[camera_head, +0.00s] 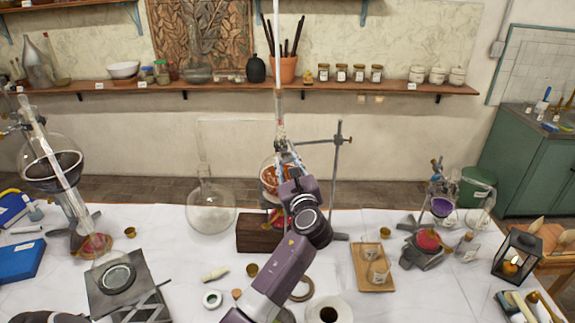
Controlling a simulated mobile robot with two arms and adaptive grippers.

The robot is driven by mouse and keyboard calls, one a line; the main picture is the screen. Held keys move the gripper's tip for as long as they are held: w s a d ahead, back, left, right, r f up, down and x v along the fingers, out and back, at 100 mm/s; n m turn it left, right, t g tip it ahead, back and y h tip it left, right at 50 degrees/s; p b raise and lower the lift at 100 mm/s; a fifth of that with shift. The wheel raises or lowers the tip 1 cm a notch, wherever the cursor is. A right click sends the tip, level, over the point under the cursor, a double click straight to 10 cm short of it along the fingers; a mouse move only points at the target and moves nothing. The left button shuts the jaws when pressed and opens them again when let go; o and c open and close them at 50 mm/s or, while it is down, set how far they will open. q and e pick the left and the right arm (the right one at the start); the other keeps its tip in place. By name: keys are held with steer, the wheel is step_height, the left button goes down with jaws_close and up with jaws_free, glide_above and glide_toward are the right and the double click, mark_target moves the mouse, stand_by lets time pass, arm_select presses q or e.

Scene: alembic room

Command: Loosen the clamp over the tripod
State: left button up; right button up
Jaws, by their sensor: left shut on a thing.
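A metal stand (337,185) rises behind my arm near the middle of the table. A thin horizontal clamp arm (318,141) runs left from its rod to an upright glass tube (278,105). My left gripper (284,152) is up at the clamp end beside the tube, shut on what looks like the clamp; its fingers are small and partly hidden by the wrist. A round flask with orange-brown contents (269,178) sits just below, partly covered by my arm. The tripod under it is mostly hidden.
A dark wooden block (256,232) and a clear round flask (211,209) stand left of my arm. A wooden tray (373,268) with small glasses lies right. More glassware stands at the far left (60,170) and right (440,207). A wall shelf (225,86) runs behind.

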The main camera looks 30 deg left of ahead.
arm_select(q)
steer(key=shift+f+n+b, duration=0.15)
steer(key=shift+n+b, duration=2.65)
steer(key=shift+n, duration=1.35)
steer(key=shift+f+n+b, duration=0.2)
steer(key=shift+n+b, duration=2.65)
steer(key=shift+n, duration=1.25)
steer(key=shift+f+n+b, duration=0.15)
steer(key=shift+n+b, duration=2.65)
steer(key=shift+n, duration=1.35)
steer(key=o, duration=1.2)
steer(key=shift+s+r, duration=0.1)
steer(key=shift+r, duration=0.05)
steer(key=shift+c, duration=0.2)
steer(key=shift+r, duration=0.1)
